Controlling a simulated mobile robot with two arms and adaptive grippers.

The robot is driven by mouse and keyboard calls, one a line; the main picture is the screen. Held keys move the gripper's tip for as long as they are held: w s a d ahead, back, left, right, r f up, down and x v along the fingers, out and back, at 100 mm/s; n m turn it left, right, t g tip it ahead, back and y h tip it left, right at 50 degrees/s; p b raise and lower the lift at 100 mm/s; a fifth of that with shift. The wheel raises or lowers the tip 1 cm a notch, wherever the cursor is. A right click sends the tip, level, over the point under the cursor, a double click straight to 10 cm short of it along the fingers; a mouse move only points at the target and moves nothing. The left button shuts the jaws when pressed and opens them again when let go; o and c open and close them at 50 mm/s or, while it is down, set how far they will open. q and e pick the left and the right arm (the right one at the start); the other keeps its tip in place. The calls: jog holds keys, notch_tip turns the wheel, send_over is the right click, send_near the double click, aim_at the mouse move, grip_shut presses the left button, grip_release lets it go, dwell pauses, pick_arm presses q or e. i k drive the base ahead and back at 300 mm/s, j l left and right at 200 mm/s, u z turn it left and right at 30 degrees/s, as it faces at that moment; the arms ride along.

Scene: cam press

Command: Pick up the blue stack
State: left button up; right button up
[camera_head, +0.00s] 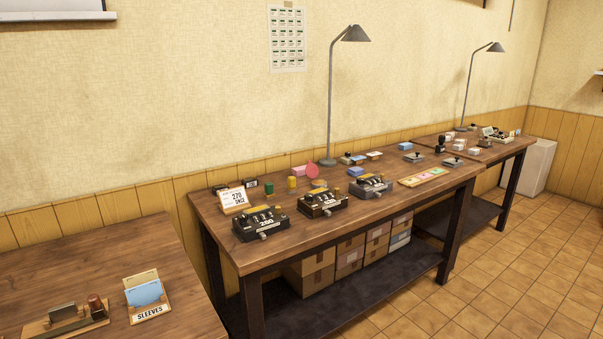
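Several blue things show, and I cannot tell for certain which is the blue stack. A small blue block (356,171) sits on the long wooden table behind the third black machine. Blue sheets (146,293) stand in a holder marked SLEEVES on the near left table. Neither of my grippers is in view.
The long table (300,223) carries several black numbered machines (262,223), a pink pad (298,171), a card strip (424,176) and a tall lamp (329,110). Cardboard boxes (318,272) sit on its lower shelf. The tiled floor (500,275) at right is clear.

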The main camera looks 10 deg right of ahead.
aim_at(405, 146)
jog(key=i+l, duration=0.2)
jog(key=l, duration=0.15)
jog(key=i+l, duration=0.15)
jog(key=l, duration=0.2)
jog(key=i+l, duration=0.2)
jog(key=l, duration=0.15)
jog(key=i+l+u, duration=0.1)
jog(key=l, duration=0.25)
jog(key=i+l, duration=0.25)
jog(key=l, duration=0.15)
jog(key=i+l, duration=0.15)
jog(key=l, duration=0.2)
jog(key=i+l, duration=0.2)
jog(key=l, duration=0.15)
jog(key=u, duration=0.05)
